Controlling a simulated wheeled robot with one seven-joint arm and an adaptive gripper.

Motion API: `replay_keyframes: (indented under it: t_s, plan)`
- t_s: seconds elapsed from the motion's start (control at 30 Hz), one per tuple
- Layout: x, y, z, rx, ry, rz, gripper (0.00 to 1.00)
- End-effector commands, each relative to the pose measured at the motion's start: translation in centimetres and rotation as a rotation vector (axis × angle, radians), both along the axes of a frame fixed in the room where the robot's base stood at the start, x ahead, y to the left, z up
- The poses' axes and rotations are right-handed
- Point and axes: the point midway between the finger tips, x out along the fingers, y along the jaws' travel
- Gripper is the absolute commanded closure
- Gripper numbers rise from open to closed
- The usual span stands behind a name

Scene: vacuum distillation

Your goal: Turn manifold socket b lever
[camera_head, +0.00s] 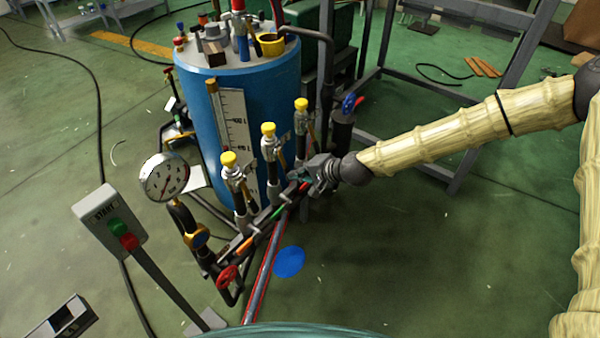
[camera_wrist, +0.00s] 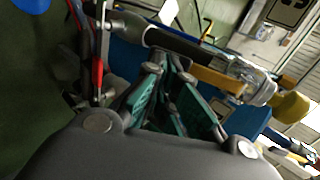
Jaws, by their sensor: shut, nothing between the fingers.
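The manifold (camera_head: 222,262) is a dark pipe run in front of the blue tank, with three upright sockets under yellow caps. The middle socket (camera_head: 268,150), likely socket b, has a green lever (camera_head: 277,212) at its foot. An orange lever (camera_head: 246,245) is at the left socket and a red lever (camera_head: 304,187) at the right one. My gripper (camera_head: 308,178) is at the manifold's right end, close to the red lever; contact is unclear. In the wrist view its green-padded fingers (camera_wrist: 172,100) are empty, beside a capped socket (camera_wrist: 245,82).
The blue tank (camera_head: 205,125) stands behind the manifold. A pressure gauge (camera_head: 165,177) and a red valve wheel (camera_head: 228,278) are at its left end. A start button box (camera_head: 110,222) stands further left. Floor at right is open.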

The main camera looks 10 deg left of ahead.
Motion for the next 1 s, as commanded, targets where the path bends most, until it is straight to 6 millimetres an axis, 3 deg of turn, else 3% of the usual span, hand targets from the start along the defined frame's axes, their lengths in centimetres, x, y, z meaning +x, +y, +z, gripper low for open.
replay_keyframes:
  t_s: [0.57,0.83,1.0]
  plan:
    - [-0.1,-0.3,0.2,0.0,0.0,0.0,1.0]
    - [-1.5,-2.4,1.8,0.0,0.002,0.013,1.0]
    - [-2.8,-4.9,2.7,0.001,0.0,0.011,1.0]
